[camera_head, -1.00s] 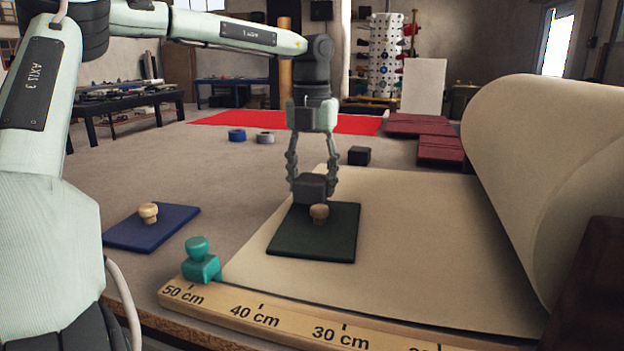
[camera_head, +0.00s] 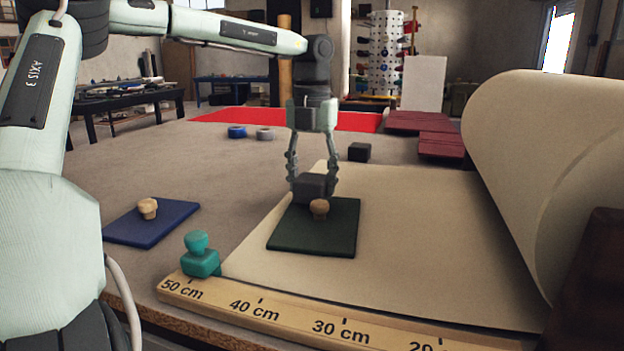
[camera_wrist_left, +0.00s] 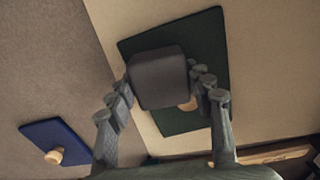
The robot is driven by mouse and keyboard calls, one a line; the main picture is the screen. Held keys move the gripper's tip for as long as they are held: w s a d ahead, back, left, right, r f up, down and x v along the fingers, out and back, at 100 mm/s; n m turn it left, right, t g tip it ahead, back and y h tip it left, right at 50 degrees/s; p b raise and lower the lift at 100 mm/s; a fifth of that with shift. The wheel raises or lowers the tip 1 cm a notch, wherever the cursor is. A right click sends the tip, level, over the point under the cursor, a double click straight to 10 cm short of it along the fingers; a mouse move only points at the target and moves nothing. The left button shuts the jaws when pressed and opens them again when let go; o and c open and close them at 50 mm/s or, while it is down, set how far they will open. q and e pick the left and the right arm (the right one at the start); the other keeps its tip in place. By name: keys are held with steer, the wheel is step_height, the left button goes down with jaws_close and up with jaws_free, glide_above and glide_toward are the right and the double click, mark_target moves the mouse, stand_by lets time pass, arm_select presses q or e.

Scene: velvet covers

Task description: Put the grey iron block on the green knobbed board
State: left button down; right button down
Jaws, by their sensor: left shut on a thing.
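The grey iron block (camera_head: 313,186) is between the fingers of my left gripper (camera_head: 314,183), which is shut on it. It also shows in the left wrist view (camera_wrist_left: 158,80), where it covers part of the green board. The green knobbed board (camera_head: 335,238) lies on the cream sheet with a wooden knob (camera_head: 319,208) near its middle. The block is over the board's far part, behind the knob. I cannot tell whether it touches the board. My right gripper is not in view.
A blue board (camera_head: 170,222) with a wooden knob lies to the left. A teal weight (camera_head: 200,258) stands by the wooden ruler (camera_head: 300,322) at the front edge. A cream roll (camera_head: 540,170) rises at the right. A black block (camera_head: 359,152) sits farther back.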

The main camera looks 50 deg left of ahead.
mark_target(312, 177)
arm_select(q)
steer(key=c, duration=0.6)
jaws_free()
steer(key=shift+c, duration=0.2)
steer(key=shift+f, duration=0.1)
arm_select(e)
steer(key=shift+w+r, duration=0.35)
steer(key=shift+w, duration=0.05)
arm_select(q)
steer(key=shift+r, duration=0.2)
steer(key=shift+r+p, duration=0.45)
steer(key=shift+r, duration=0.15)
step_height(312, 177, up, 12)
steer(key=shift+f, duration=0.15)
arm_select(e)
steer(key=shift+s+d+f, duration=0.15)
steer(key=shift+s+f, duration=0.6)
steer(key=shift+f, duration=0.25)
